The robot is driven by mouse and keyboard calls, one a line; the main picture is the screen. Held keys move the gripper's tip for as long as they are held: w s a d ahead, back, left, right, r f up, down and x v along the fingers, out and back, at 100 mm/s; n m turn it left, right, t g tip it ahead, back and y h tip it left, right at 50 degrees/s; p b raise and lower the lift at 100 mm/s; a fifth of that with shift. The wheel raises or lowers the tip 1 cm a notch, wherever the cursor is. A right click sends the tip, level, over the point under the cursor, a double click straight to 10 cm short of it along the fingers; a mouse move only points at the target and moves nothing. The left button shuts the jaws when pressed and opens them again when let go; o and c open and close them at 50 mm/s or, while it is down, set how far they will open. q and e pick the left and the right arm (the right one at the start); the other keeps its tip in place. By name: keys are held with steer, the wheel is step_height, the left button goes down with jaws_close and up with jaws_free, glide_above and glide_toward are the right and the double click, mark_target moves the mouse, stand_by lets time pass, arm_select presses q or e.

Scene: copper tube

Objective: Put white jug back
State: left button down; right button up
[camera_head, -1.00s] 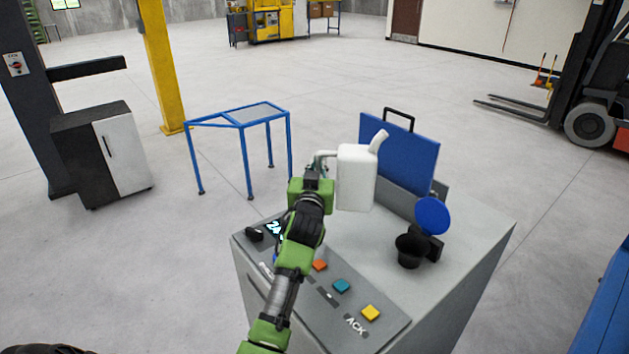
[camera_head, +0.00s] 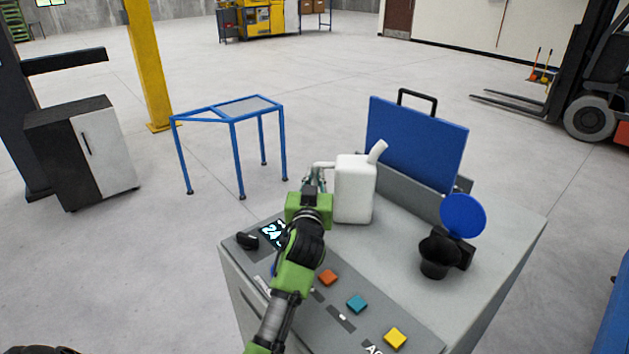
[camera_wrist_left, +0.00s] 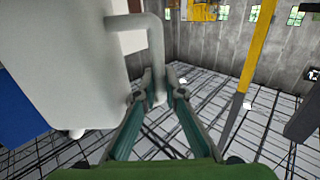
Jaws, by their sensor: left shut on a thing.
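The white jug (camera_head: 354,190) is upright over the back left part of the grey machine top (camera_head: 400,235), with its spout pointing up and right. I cannot tell whether its base touches the top. My left gripper (camera_head: 314,178) is shut on the jug's handle, at the jug's left side. In the left wrist view the jug (camera_wrist_left: 65,60) fills the upper left, and its handle (camera_wrist_left: 155,50) comes down between my left gripper's fingers (camera_wrist_left: 160,98). My right gripper is not in view.
A blue panel lid (camera_head: 415,140) stands behind the jug. A black cup (camera_head: 434,260) with an open blue cap (camera_head: 463,215) is to the right. Orange, teal and yellow buttons (camera_head: 356,303) line the front. A blue-framed stand (camera_head: 236,120) is on the floor at left.

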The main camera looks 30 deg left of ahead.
arm_select(q)
steer(key=shift+s+d+r, duration=0.1)
steer(key=shift+s+r, duration=0.05)
steer(key=shift+s+d, duration=0.1)
steer(key=c, duration=2.2)
jaws_free()
steer(key=shift+f, duration=0.2)
steer(key=shift+o, duration=0.3)
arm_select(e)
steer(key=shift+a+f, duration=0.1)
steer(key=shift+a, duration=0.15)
